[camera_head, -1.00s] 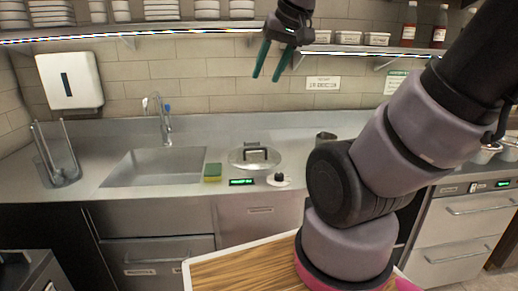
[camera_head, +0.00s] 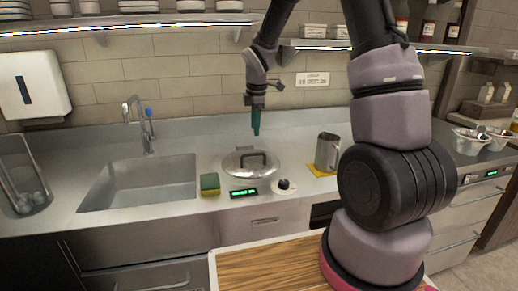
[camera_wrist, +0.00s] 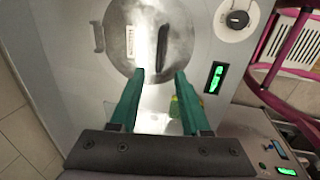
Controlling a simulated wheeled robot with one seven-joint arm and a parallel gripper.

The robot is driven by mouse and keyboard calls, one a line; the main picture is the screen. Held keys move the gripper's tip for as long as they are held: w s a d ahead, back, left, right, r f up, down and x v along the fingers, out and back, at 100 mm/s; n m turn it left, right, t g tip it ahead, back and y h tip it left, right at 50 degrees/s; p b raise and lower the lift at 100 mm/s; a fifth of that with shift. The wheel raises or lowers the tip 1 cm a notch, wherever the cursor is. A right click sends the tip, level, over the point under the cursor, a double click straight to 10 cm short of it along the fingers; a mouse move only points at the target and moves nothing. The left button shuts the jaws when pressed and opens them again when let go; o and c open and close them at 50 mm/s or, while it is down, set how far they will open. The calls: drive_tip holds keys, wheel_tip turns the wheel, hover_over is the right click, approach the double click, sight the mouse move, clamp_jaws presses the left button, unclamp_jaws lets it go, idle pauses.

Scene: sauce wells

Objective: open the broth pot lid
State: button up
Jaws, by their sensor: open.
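The broth pot lid (camera_head: 239,165) is a round silver lid with a dark bar handle (camera_head: 253,155), set in the steel counter right of the sink. It looks closed. My gripper (camera_head: 256,133) points down above the lid, apart from it. In the wrist view the gripper (camera_wrist: 161,75) is open and empty, its two green fingers apart. The lid (camera_wrist: 124,38) lies beyond the fingertips there, with its handle (camera_wrist: 177,48) near the right finger's line. A hinge-like bracket (camera_wrist: 98,37) sits at the lid's left edge.
A green display (camera_head: 243,193), a black knob (camera_head: 284,185) and a yellow-green sponge (camera_head: 209,184) sit in front of the lid. A steel jug (camera_head: 327,152) stands at right, the sink (camera_head: 145,185) at left. A shelf (camera_head: 130,22) runs above.

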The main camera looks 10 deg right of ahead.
drive_tip(key=f, duration=0.3)
drive_tip(key=w+f, duration=0.1)
drive_tip(key=f, duration=0.3)
drive_tip(key=w+f, duration=0.1)
drive_tip(key=f, duration=0.2)
drive_tip(key=shift+f, duration=0.25)
clamp_jaws()
idle(1.0)
